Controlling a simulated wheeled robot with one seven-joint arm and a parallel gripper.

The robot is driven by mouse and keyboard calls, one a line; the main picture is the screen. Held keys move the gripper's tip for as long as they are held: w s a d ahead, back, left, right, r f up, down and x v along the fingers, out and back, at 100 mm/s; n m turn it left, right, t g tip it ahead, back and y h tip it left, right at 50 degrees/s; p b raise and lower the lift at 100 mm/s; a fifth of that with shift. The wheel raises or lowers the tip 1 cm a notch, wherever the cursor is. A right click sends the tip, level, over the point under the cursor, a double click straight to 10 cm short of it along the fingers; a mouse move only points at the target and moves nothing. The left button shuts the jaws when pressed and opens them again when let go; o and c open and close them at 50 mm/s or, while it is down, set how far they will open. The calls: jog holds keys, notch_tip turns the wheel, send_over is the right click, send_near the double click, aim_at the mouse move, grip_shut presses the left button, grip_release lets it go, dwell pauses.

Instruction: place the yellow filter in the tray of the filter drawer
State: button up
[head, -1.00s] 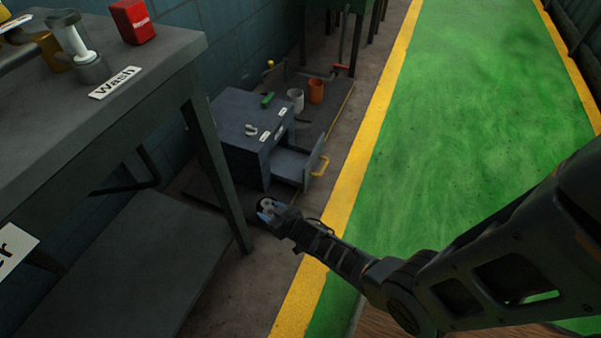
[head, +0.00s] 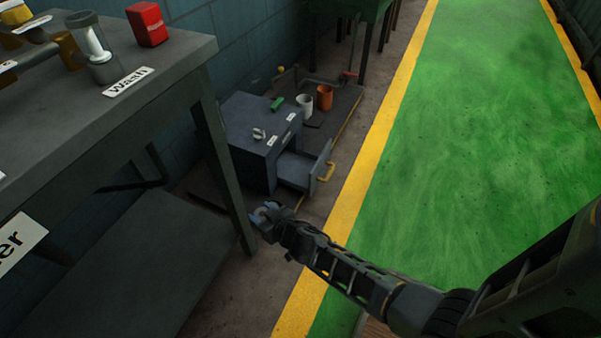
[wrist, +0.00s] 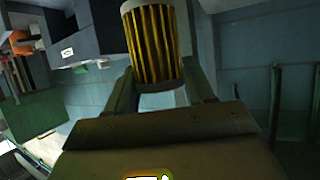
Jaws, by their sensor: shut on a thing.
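In the head view my gripper (head: 264,212) hangs low, in front of the grey cabinet and close to the bench leg; the filter is hard to make out there. The filter drawer (head: 297,172) is pulled out of the cabinet's right side, with a yellow handle (head: 327,172) on its front. The tray inside shows as a bare grey floor. My gripper is apart from the drawer, to its lower left.
The cabinet (head: 252,160) carries a green item (head: 277,103) and a small metal piece (head: 259,134) on top. White (head: 304,104) and orange (head: 325,97) cups stand behind it. The workbench leg (head: 225,170) stands left of my gripper. The green walkway (head: 450,140) is clear.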

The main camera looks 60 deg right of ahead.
jog(key=w+a+r, duration=0.2)
jog(key=a+r, duration=0.3)
jog(key=r, duration=0.4)
jog(key=w+a+r, duration=0.3)
jog(key=a+r, duration=0.3)
jog(key=r, duration=0.3)
jog(key=w+a+r, duration=0.3)
jog(key=a+r, duration=0.2)
jog(key=r, duration=0.5)
jog(key=shift+w+a+n+y, duration=0.2)
jog(key=shift+a+n+y, duration=0.1)
jog(key=shift+d, duration=0.1)
